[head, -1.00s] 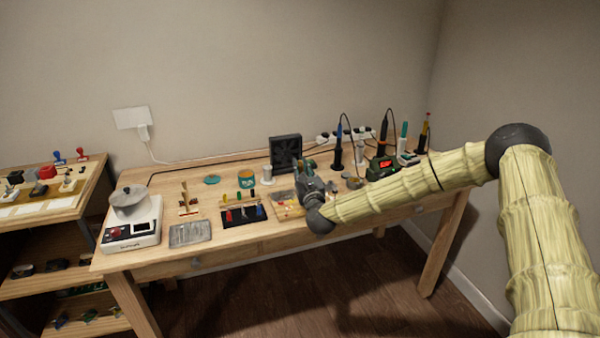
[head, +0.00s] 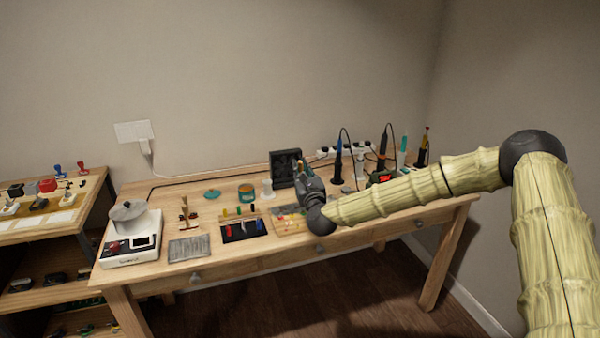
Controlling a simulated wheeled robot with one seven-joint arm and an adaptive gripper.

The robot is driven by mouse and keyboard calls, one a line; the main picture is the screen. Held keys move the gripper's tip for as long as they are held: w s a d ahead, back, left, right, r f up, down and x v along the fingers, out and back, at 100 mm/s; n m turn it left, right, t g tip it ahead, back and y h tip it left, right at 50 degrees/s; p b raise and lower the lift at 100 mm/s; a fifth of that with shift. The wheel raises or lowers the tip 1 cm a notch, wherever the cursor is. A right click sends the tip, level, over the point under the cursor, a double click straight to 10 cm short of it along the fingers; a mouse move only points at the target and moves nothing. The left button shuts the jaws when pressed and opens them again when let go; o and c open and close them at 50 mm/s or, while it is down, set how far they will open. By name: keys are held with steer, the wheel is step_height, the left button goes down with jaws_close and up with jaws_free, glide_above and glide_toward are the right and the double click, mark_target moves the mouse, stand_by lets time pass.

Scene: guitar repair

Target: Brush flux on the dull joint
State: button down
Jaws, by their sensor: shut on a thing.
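My gripper (head: 302,170), at the end of my arm, is over the right-middle of the workbench in the head view. It is shut on a small, slim, light-brown thing (head: 299,165) that shows at its fingertips; it is too small to identify surely as a brush. Below and left of the gripper lies a flat board (head: 283,226) with small coloured parts on it, partly hidden by my gripper and arm. The dull joint cannot be made out. An orange-and-teal tin (head: 246,193) stands left of the gripper, with a teal round lid (head: 211,194) lying beside it.
A black fan box (head: 284,167) stands close behind the gripper. Soldering tools, cables and a red-lit station (head: 382,177) crowd the right side. A black mat with coloured tools (head: 243,229), a grey pad (head: 189,247) and a white appliance (head: 131,240) are leftward. The bench front edge is clear.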

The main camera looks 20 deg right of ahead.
steer(key=d+r+b, duration=0.2)
steer(key=d, duration=0.6)
stand_by(0.7)
stand_by(0.3)
